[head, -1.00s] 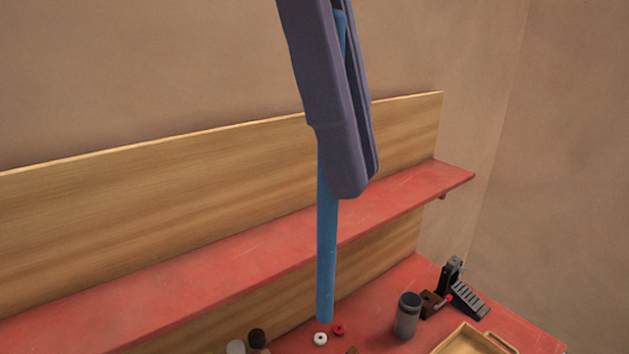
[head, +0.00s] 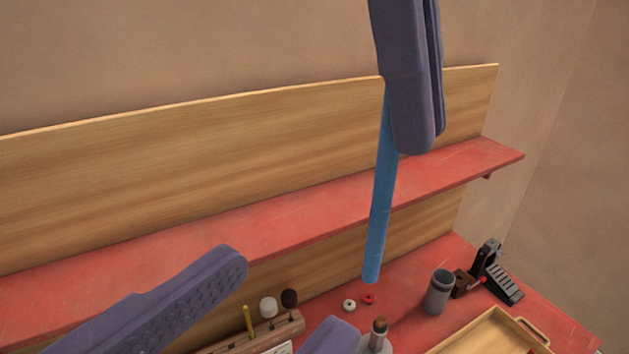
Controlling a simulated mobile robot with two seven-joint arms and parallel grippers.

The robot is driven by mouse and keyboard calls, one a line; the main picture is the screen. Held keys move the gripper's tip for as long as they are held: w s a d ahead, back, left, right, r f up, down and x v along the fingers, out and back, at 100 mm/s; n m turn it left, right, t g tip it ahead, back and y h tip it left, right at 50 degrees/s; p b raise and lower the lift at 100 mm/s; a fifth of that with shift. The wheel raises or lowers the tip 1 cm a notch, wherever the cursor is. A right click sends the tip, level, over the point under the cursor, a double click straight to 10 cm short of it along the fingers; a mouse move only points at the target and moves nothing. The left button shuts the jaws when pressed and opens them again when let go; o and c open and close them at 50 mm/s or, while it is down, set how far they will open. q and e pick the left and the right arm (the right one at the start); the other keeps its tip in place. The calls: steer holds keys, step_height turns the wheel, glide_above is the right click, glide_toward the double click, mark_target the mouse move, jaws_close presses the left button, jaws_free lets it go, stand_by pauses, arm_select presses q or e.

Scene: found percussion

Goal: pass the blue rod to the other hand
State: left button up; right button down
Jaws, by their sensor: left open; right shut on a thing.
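The blue rod (head: 381,205) hangs nearly upright in the middle of the head view, its lower end free above the red bench. My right gripper (head: 414,140) comes in from the top and is shut on the rod's upper part, which its fingers partly hide. My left gripper (head: 285,305) is at the bottom of the view, open, with its two fingers spread wide apart and nothing between them. It is lower than the rod and to its left, not touching it.
A red shelf (head: 270,222) runs along the wooden back panel. On the red bench are a grey cup (head: 438,292), a black pedal (head: 500,283), a wooden tray (head: 540,343), a white ring (head: 349,305), a red ring (head: 368,298) and a wooden rack (head: 290,326) with mallets.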

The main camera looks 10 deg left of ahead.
mark_target(387, 161)
arm_select(q)
steer(key=x, duration=1.2)
steer(key=shift+r, duration=0.3)
steer(key=shift+s+d, duration=0.1)
jaws_close()
arm_select(e)
steer(key=c, duration=0.8)
jaws_free()
steer(key=shift+c, duration=0.2)
